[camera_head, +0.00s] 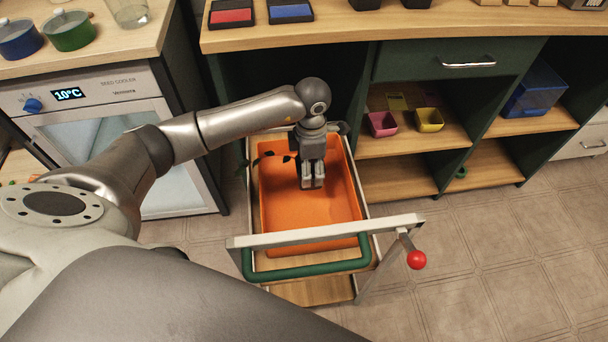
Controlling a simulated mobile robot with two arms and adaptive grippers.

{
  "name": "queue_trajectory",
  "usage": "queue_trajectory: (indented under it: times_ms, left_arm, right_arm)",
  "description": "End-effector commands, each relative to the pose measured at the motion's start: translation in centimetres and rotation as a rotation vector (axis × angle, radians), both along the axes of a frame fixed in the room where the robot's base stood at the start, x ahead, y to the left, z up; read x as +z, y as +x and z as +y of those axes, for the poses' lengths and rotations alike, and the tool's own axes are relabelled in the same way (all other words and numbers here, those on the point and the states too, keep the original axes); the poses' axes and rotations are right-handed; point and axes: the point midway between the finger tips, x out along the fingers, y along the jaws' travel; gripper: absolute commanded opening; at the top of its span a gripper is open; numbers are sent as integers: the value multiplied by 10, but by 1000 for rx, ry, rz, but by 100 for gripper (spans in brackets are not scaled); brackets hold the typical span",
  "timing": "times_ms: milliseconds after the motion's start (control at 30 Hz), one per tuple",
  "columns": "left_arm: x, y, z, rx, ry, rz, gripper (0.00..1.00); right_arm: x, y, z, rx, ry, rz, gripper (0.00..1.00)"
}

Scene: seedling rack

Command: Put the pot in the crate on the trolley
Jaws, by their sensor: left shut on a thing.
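The orange crate (270,215) sits on the trolley (330,235), which has a green front handle. My left gripper (313,184) points down over the inside of the crate, and it is shut. A few dark green leaves (287,158) show just left of the gripper. The pot itself is hidden behind the gripper, so I cannot tell whether it touches the crate floor. My right gripper is not in view.
A wooden bench (400,35) with open shelves stands behind the trolley. A pink pot (382,124) and a yellow pot (430,120) are on its shelf. A seed cooler (110,110) stands at the left. The tiled floor at right is clear.

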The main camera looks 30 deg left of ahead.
Motion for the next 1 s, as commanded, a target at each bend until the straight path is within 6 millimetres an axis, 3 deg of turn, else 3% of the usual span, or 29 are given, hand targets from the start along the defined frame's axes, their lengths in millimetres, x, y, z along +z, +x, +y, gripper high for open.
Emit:
queue_trajectory:
  times_ms: [267, 500, 967, 1000]
  left_arm:
    - [-18, 2, 15, 1, 1, 0, 31]
    - [-50, 2, 17, 0, -2, 1, 31]
    - [-54, 2, 18, -1, 0, -1, 31]
    - [-55, 2, 18, -1, 0, 0, 62]
  right_arm:
    - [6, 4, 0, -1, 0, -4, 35]
    - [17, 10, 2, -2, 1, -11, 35]
    - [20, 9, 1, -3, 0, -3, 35]
    - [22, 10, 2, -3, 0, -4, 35]
